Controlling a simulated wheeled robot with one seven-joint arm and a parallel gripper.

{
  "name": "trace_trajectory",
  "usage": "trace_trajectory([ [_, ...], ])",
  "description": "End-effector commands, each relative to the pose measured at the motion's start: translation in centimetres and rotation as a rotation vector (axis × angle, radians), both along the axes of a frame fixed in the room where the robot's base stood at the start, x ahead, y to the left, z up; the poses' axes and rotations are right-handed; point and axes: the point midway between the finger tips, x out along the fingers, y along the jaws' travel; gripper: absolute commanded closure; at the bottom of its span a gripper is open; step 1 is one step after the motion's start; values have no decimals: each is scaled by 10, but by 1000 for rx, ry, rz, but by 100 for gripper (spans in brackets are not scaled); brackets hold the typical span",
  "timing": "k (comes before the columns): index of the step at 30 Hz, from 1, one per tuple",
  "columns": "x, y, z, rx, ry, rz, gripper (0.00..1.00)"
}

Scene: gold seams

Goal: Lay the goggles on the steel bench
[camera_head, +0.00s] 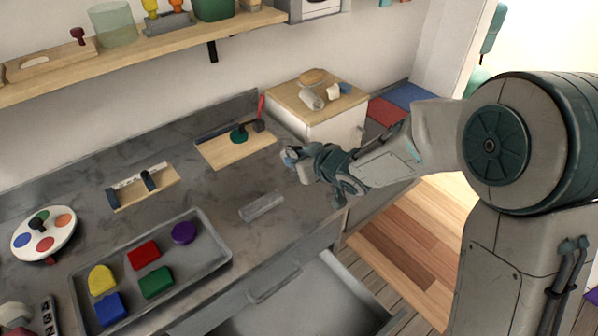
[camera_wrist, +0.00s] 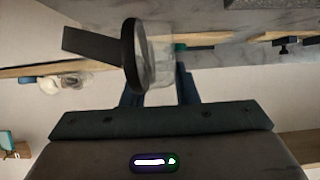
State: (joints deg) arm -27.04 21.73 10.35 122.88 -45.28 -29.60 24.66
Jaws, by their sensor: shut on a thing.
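The goggles (camera_wrist: 134,57) have a dark rim, a clear lens and a dark strap or side arm reaching left in the wrist view. My gripper (camera_wrist: 158,88) is shut on them, with its two fingers at the lens side. In the head view my gripper (camera_head: 298,164) is above the right end of the grey mottled bench (camera_head: 225,190), near the white cabinet. The goggles are small there and hard to make out against the gripper. The gap between the goggles and the bench top is hard to judge.
A clear block (camera_head: 262,206) lies on the bench, left of and below my gripper. A grey tray (camera_head: 222,262) holds several coloured shapes. A wooden board (camera_head: 225,152) with tools lies behind. The white cabinet (camera_head: 335,130) stands close right. An open drawer (camera_head: 320,295) juts out in front.

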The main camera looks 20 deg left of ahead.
Motion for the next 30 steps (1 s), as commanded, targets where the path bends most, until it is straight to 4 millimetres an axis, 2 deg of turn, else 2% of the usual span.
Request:
trace_trajectory([
  [6,-1,0,-34,-1,4,1,96],
  [18,0,0,-40,0,1,0,96],
  [19,0,0,-40,0,1,0,70],
  [21,0,0,-39,0,1,0,51],
  [30,0,0,-38,-1,0,0,51],
])
